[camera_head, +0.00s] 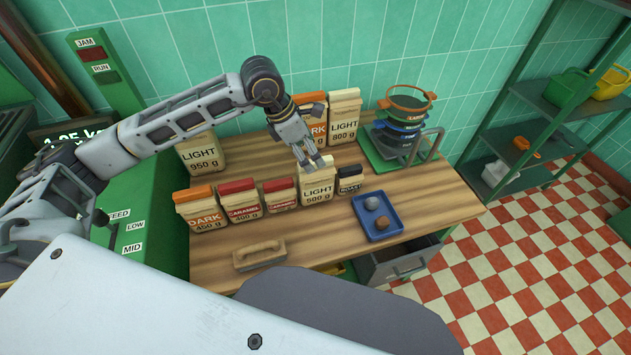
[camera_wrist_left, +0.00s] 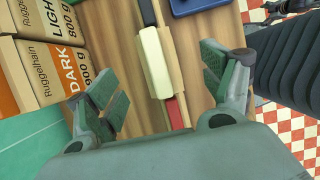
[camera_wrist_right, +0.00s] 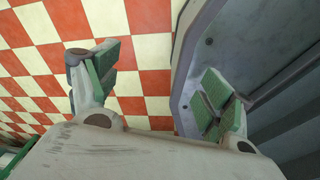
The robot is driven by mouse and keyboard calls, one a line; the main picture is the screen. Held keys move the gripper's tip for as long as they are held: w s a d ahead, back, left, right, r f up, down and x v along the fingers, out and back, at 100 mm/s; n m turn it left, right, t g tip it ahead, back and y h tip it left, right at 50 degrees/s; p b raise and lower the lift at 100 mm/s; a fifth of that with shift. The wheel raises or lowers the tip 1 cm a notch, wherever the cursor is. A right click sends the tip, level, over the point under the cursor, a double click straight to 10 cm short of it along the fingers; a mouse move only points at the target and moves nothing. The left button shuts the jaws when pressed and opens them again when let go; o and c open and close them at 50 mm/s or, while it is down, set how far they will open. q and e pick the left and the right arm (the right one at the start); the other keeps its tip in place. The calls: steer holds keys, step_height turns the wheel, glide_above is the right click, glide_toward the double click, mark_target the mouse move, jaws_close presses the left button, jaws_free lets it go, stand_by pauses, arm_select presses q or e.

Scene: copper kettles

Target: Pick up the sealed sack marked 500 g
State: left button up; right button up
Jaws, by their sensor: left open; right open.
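The cream sack labelled LIGHT (camera_head: 317,190), whose weight appears to read 500 g, stands upright in the front row on the wooden worktop. Its folded cream top (camera_wrist_left: 155,62) shows in the left wrist view. My left gripper (camera_head: 309,160) is open just above this sack. In the left wrist view, its spread fingers (camera_wrist_left: 165,82) lie either side of the sack top, apart from it. My right gripper (camera_wrist_right: 162,78) is open and empty above the checkered floor, and does not show in the head view.
Red-topped caramel sacks (camera_head: 280,195) and a black-topped roast sack (camera_head: 349,180) flank it closely. Larger sacks (camera_head: 344,118) stand behind. A blue tray (camera_head: 364,215) lies in front right, a wooden-handled tool (camera_head: 260,256) front left. Stacked sieves (camera_head: 404,120) stand at back right.

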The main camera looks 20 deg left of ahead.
mark_target(320, 170)
arm_select(q)
steer(key=x, duration=0.3)
steer(key=shift+w+d+f, duration=0.1)
steer(key=shift+f, duration=0.1)
steer(key=shift+w+d+f, duration=0.1)
steer(key=shift+f, duration=0.45)
steer(key=shift+d+f, duration=0.1)
steer(key=shift+w+d+f+p, duration=0.1)
steer(key=shift+w+f+p, duration=0.1)
steer(key=shift+f+p, duration=0.2)
steer(key=x, duration=0.2)
steer(key=shift+w+f+p, duration=0.15)
steer(key=shift+f+p, duration=0.15)
steer(key=shift+f, duration=0.15)
steer(key=shift+w+d+f, duration=0.15)
steer(key=shift+f, duration=0.55)
arm_select(e)
steer(key=shift+s+a+r, duration=0.4)
steer(key=shift+s+a, duration=0.1)
steer(key=shift+a, duration=0.1)
steer(key=shift+s+a+r, duration=0.35)
steer(key=shift+s+a, duration=0.1)
steer(key=shift+a, duration=0.15)
arm_select(q)
jaws_close()
arm_select(e)
steer(key=shift+w, duration=0.3)
